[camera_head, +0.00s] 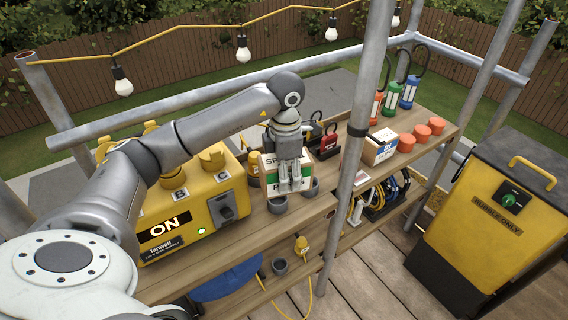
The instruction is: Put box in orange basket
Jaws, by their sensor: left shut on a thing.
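My left gripper (291,188) points down over the wooden shelf and is shut on a white and green box (272,181) with dark lettering. The gripper covers the middle of the box. The box is upright, and I cannot tell whether it touches the shelf. No orange basket can be made out in this view. My right gripper is not in view.
A yellow power unit (190,205) marked ON stands left of the box. Grey cups (278,204) sit close to my gripper. A vertical metal pole (352,130) rises to its right.

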